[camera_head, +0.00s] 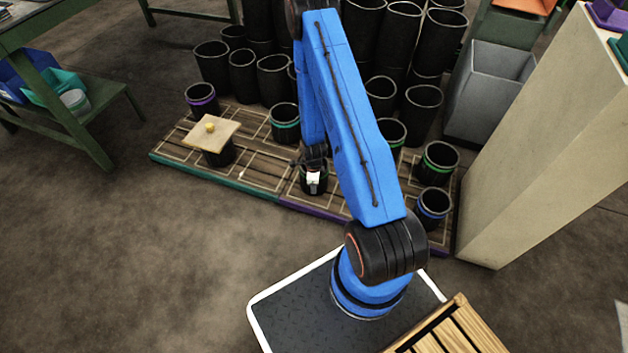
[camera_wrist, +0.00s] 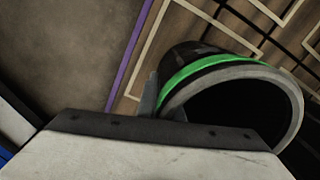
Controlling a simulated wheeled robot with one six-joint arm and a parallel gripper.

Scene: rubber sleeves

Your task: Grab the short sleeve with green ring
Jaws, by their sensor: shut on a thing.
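A short black sleeve with a green ring (camera_wrist: 225,68) fills the right of the wrist view, its open mouth tilted toward the camera. In the head view this sleeve (camera_head: 308,190) stands at the front middle of the wooden pallet, partly covered by my gripper (camera_head: 314,166). My gripper is shut on the sleeve at its near rim. One finger (camera_wrist: 148,96) shows against the sleeve's outer side; the other is hidden. I cannot tell whether the sleeve is clear of the pallet (camera_head: 262,170).
Other short sleeves stand around: a teal-ringed one (camera_head: 284,123), a green-ringed one (camera_head: 437,163), a blue-ringed one (camera_head: 433,207) and a purple-ringed one (camera_head: 202,99). A knobbed board (camera_head: 205,138) lies on a sleeve at left. Tall sleeves (camera_head: 440,40) crowd behind. A beige block (camera_head: 545,140) stands right.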

